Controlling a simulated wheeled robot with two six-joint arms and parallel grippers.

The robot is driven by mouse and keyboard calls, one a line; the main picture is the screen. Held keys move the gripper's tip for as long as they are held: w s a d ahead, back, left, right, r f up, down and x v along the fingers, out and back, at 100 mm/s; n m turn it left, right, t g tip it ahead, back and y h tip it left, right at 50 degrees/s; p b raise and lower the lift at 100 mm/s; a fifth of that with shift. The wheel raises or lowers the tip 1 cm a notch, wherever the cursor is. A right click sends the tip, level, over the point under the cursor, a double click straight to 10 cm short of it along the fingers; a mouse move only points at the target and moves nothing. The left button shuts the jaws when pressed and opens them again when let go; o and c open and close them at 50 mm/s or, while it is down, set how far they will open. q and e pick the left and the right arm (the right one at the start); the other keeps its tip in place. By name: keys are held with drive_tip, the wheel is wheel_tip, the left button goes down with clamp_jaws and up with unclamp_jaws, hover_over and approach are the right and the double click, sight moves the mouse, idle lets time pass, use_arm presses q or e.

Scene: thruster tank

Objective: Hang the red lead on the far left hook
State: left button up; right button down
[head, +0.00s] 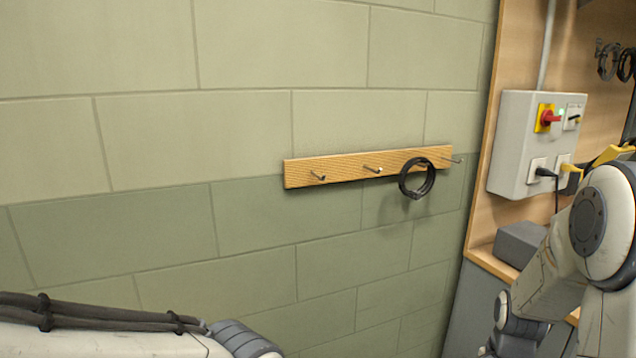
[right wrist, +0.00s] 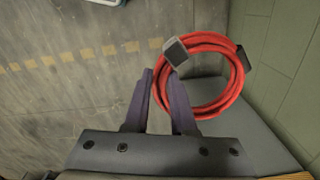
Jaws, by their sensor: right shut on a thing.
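A wooden rail (head: 340,170) with several metal hooks is fixed to the block wall in the head view. The far left hook (head: 318,176) is empty, and so is the hook to its right (head: 373,169). A black coiled lead (head: 403,184) hangs from the third hook. The red lead (right wrist: 238,84), a round coil with grey ends, shows in the right wrist view. My right gripper (right wrist: 160,77) is shut on it at the coil's left side; the exact contact is hard to see. My left gripper is out of view.
A grey box (head: 510,150) with a red and yellow switch and plugged-in cables is on the wooden panel to the right. A dark grey block (head: 520,243) sits on the ledge below it. The wall left of the rail is bare.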

drive_tip(key=w+a+f+n+p, duration=0.1)
drive_tip(key=a+f+n+p, duration=0.1)
drive_tip(key=a+n, duration=0.4)
drive_tip(key=w+a+f+n+p, duration=0.1)
drive_tip(key=a+f+n, duration=0.3)
drive_tip(key=n, duration=0.6)
drive_tip(key=shift+w+a+f+p, duration=0.15)
drive_tip(key=shift+w+a+p, duration=0.25)
drive_tip(key=shift+a, duration=0.8)
